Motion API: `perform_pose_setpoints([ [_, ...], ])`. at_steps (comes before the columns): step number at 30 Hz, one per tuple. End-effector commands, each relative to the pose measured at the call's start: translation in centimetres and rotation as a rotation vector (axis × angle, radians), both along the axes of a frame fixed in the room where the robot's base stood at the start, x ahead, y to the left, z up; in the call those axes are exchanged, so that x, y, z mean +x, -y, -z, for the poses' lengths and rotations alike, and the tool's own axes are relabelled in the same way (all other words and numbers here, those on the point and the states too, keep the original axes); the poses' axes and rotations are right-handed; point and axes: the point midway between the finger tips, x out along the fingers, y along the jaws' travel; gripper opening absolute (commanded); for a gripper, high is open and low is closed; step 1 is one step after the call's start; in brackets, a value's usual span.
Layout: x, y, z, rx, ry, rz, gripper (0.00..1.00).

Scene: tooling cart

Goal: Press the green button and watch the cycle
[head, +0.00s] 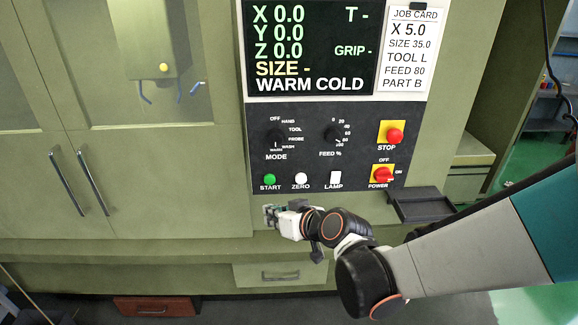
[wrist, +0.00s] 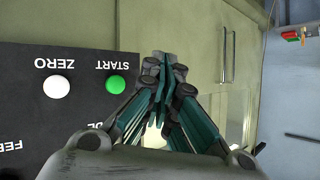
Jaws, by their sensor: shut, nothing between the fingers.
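The green START button (head: 270,180) sits at the lower left of the black control panel (head: 300,120). It also shows in the wrist view (wrist: 116,84), just left of my fingers. My gripper (head: 270,214) is shut and empty, a little below the START button in the head view. In the wrist view my fingertips (wrist: 163,62) are together, over the cabinet front beside the panel's edge. They look apart from the button. The screen (head: 308,48) above reads X, Y and Z 0.0, SIZE blank, and WARM COLD.
Beside START are the white ZERO button (head: 301,180) and LAMP switch (head: 335,178). A red STOP button (head: 394,135) and POWER knob (head: 382,174) are at right. MODE and FEED dials sit above. A job card (head: 408,50) hangs at right. A dark tray (head: 420,205) juts out below the panel.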

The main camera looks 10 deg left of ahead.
Motion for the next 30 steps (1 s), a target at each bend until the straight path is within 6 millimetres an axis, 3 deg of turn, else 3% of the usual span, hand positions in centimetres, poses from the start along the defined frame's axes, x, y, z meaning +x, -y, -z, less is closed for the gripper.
perform_pose_setpoints([
  [18, 6.9, -1.6, 0.1, 0.000, 0.000, 0.001, 0.00],
  [30, 8.4, -2.0, 0.0, -0.001, 0.001, 0.000, 0.00],
])
